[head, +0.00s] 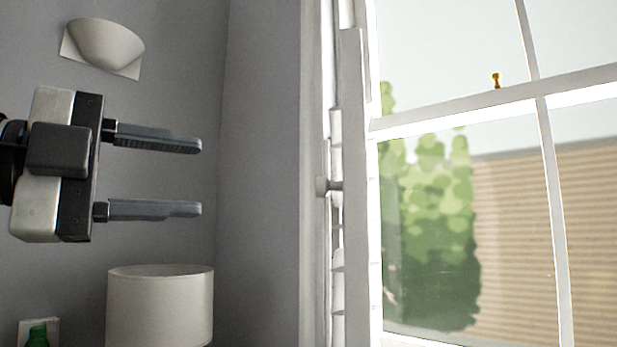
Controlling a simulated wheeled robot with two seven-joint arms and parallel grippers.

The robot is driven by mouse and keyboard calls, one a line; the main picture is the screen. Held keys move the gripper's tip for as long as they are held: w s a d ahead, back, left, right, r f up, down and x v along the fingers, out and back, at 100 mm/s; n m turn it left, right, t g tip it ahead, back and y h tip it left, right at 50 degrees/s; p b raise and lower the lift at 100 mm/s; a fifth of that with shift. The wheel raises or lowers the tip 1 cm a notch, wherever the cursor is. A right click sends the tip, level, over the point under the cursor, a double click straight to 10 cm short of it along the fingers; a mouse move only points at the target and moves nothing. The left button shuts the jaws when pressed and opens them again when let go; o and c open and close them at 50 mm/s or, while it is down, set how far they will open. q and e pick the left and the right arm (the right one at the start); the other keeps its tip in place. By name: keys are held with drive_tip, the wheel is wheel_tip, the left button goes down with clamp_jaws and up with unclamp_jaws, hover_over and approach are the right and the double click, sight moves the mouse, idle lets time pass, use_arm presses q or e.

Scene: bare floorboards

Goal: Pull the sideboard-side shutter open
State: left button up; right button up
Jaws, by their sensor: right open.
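The white shutter (355,200) stands at the left side of the window and shows nearly edge-on, as a narrow upright panel with slats. My left gripper is not in view. No sideboard shows.
A white lampshade (160,305) stands below my right gripper. A wall light (103,45) is above it on the grey wall. A green object (38,336) shows at the lower left. The window (520,200) fills the right side. Bare wall lies between gripper and window frame.

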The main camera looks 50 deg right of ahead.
drive_tip(key=s+d, duration=0.2)
drive_tip(key=d, duration=0.5)
drive_tip(key=s+d+m+t, duration=0.1)
drive_tip(key=s+d, duration=0.1)
drive_tip(key=d, duration=0.6)
drive_tip(key=shift+s+r+b, duration=0.2)
drive_tip(key=shift+s+b, duration=0.1)
clamp_jaws()
drive_tip(key=shift+w, duration=0.1)
